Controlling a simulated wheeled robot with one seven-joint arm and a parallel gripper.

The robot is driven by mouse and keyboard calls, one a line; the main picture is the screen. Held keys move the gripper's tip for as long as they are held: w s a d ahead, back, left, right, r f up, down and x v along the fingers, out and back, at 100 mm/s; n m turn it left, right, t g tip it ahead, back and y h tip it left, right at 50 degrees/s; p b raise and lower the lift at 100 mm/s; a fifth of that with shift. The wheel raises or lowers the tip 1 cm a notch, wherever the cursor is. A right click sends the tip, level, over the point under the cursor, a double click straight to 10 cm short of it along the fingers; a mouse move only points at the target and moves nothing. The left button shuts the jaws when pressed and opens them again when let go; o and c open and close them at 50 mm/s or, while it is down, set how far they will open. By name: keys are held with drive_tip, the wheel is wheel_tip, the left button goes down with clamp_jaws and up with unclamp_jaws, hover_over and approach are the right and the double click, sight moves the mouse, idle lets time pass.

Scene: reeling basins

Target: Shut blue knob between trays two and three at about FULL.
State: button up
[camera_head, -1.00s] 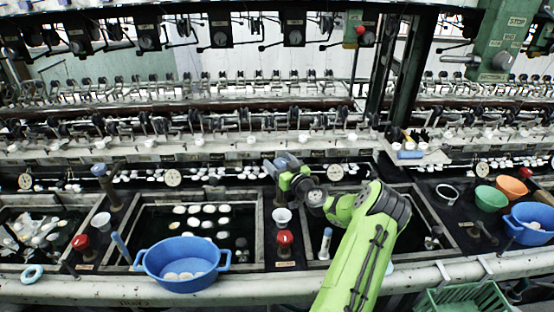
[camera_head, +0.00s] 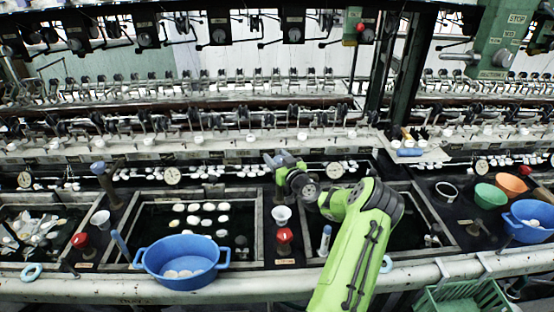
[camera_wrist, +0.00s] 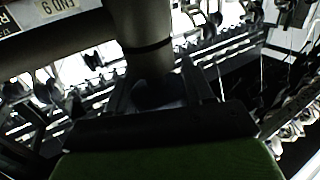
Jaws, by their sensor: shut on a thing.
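The blue knob (camera_head: 270,159) between trays two and three stands behind the white cup and red knob on the dark divider. Only a small blue-grey part of it shows at the jaws; the rest is hidden by my gripper. My gripper (camera_head: 276,162) reaches it from the right and is shut on it. In the wrist view a thick dark upright cylinder (camera_wrist: 145,40) stands just beyond the dark jaws. The knob's pointer and any FULL mark cannot be read.
A white cup (camera_head: 281,214) and a red knob (camera_head: 284,236) stand close in front. Tray two (camera_head: 258,225) lies left, with pale cocoons; tray three lies under my arm. A blue basin (camera_head: 182,262) sits at the front. Round gauges (camera_head: 334,170) line the back ledge.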

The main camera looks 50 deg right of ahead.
drive_tip(key=m+g+h, duration=0.2)
drive_tip(key=h, duration=0.1)
drive_tip(key=shift+r+h, duration=0.1)
drive_tip(key=shift+h, duration=0.2)
drive_tip(key=shift+s+d+r+m+g+h+p, duration=0.1)
drive_tip(key=shift+r+m+g+h+p, duration=0.05)
drive_tip(key=shift+m+g+h+p, duration=0.35)
drive_tip(key=shift+d+r+m+g+h+p, duration=0.1)
drive_tip(key=shift+m+g+h+p, duration=0.15)
drive_tip(key=shift+m+p, duration=0.3)
drive_tip(key=m+g+h+p, duration=0.1)
drive_tip(key=p, duration=0.2)
drive_tip(key=m+g+h+p, duration=0.1)
drive_tip(key=p, duration=0.2)
drive_tip(key=shift+s+d+r, duration=0.1)
drive_tip(key=shift+s+r, duration=0.05)
drive_tip(key=m+g+h+p, duration=0.1)
drive_tip(key=g+p, duration=0.1)
drive_tip(key=p, duration=0.2)
drive_tip(key=shift+s+d+h+p, duration=0.1)
drive_tip(key=shift+s+h+p, duration=0.05)
drive_tip(key=shift+h+p, duration=0.15)
drive_tip(key=shift+f+m+g+p, duration=0.25)
drive_tip(key=shift+m+g+p, duration=0.2)
drive_tip(key=shift+p, duration=0.4)
drive_tip(key=shift+d+f+h+p, duration=0.1)
drive_tip(key=shift+h+p, duration=0.15)
drive_tip(key=shift+p, duration=0.2)
drive_tip(key=shift+g, duration=0.3)
